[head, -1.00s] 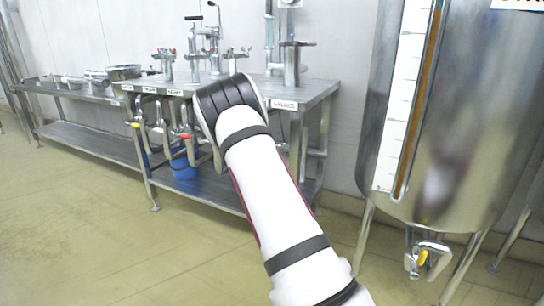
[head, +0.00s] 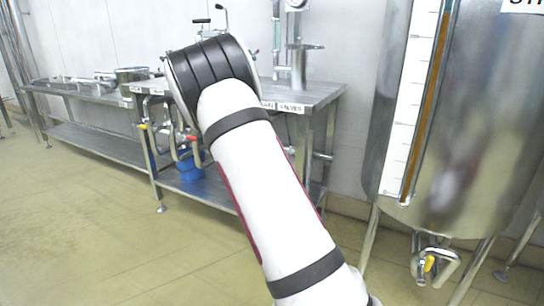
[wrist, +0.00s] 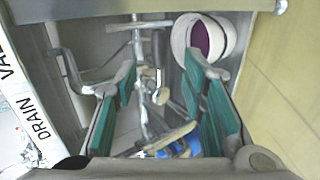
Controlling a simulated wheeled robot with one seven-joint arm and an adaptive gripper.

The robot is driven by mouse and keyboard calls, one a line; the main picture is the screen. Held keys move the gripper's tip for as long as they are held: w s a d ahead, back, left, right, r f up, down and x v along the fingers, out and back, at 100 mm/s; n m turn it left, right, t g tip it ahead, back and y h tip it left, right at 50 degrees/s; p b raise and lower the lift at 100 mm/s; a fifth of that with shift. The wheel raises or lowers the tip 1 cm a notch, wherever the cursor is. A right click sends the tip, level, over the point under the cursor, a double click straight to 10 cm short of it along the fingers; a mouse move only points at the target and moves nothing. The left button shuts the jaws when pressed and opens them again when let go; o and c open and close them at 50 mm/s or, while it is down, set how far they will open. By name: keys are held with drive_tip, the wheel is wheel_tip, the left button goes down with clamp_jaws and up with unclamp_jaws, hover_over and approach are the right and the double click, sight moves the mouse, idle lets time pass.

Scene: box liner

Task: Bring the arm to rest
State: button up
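My white arm (head: 270,190) with its black-banded joint (head: 212,80) rises across the middle of the head view. My gripper is hidden behind the arm there. In the wrist view my gripper (wrist: 160,72) is open, its two green-padded fingers wide apart. I see nothing held between the fingers. Beyond them hang metal pipes and valves (wrist: 140,80), and a blue bucket (wrist: 180,148) shows low between them. The wrist view does not show clearly how far the fingers are from the pipes.
A steel table (head: 310,95) stands behind my arm, with pipes and valve handles. A label reading DRAIN (wrist: 30,120) is close at left in the wrist view. A large steel tank (head: 480,130) stands at right. The floor (head: 80,230) at left is clear.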

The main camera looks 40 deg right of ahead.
drive_tip(key=shift+v, duration=0.9)
drive_tip(key=s+a+r+m+g+y, duration=0.1)
drive_tip(key=s+a+r+m+y, duration=0.2)
drive_tip(key=s+a, duration=0.6)
drive_tip(key=s+a+r+m+g+y, duration=0.15)
drive_tip(key=s+a+r, duration=0.35)
drive_tip(key=s, duration=0.8)
drive_tip(key=s+a+f+y, duration=0.1)
drive_tip(key=s+a+y, duration=0.1)
drive_tip(key=s+a, duration=0.6)
drive_tip(key=s+a+g+y, duration=0.15)
drive_tip(key=s+a, duration=0.35)
drive_tip(key=s, duration=0.6)
drive_tip(key=s+a+f+y, duration=0.1)
drive_tip(key=s+a+y, duration=0.2)
drive_tip(key=s+a, duration=0.5)
wheel_tip(320, 180, up, 37)
drive_tip(key=s+d+t+p, duration=0.1)
drive_tip(key=t+p, duration=0.3)
drive_tip(key=p, duration=3.1)
drive_tip(key=shift+s+d, duration=0.2)
drive_tip(key=shift+d, duration=0.35)
